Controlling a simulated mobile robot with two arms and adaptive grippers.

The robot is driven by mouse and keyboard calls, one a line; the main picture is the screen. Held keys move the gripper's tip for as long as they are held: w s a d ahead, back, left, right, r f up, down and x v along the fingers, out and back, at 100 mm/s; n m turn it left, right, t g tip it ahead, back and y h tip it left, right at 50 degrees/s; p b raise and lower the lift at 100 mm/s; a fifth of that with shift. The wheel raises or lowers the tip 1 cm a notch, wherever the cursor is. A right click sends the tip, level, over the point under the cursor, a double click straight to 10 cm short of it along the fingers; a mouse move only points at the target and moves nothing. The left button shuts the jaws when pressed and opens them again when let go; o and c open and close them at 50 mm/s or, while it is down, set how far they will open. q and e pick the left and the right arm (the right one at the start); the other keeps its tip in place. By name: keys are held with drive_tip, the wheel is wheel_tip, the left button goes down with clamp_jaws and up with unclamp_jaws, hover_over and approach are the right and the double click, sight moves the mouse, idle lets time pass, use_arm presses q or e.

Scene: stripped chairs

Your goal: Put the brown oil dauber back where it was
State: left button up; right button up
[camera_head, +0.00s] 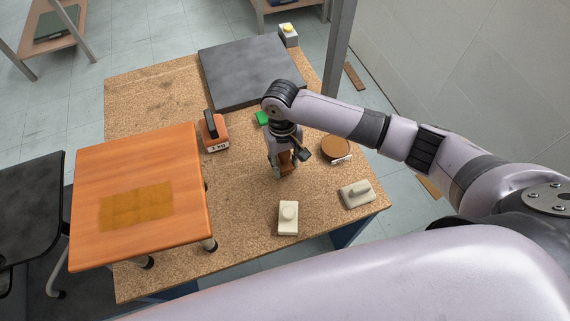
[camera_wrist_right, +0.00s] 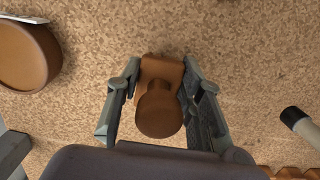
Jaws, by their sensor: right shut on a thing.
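The brown oil dauber (camera_head: 286,160) is a block with a round knob. In the right wrist view the dauber (camera_wrist_right: 159,108) sits between the two fingers, knob towards the camera. My right gripper (camera_head: 283,170) is shut on it, low over the cork-coloured tabletop; I cannot tell whether its base touches. The right gripper also shows in the wrist view (camera_wrist_right: 158,100). A round brown tin or pad (camera_head: 336,147) with a white label lies to its right, apart from it; it also shows in the wrist view (camera_wrist_right: 22,55). My left gripper is not in view.
On the worktop (camera_head: 240,222) stand a cream knobbed block (camera_head: 288,220), a cream bar-handled block (camera_head: 357,195), an orange weight (camera_head: 214,135), a green item (camera_head: 262,118) and a dark slab (camera_head: 245,75). An orange seat (camera_head: 140,165) with an amber patch covers the left. Bare worktop lies around the gripper.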

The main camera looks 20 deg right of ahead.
drive_tip(key=shift+f, duration=0.75)
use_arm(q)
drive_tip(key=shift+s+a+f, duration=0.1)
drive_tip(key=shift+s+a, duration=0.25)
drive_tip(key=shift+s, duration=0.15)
use_arm(e)
drive_tip(key=shift+f, duration=0.1)
drive_tip(key=o, duration=1)
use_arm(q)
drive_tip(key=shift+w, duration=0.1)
use_arm(e)
drive_tip(key=r, duration=0.4)
drive_tip(key=w+r, duration=0.1)
drive_tip(key=r, duration=0.7)
drive_tip(key=shift+w+a+r, duration=0.1)
drive_tip(key=shift+w, duration=0.15)
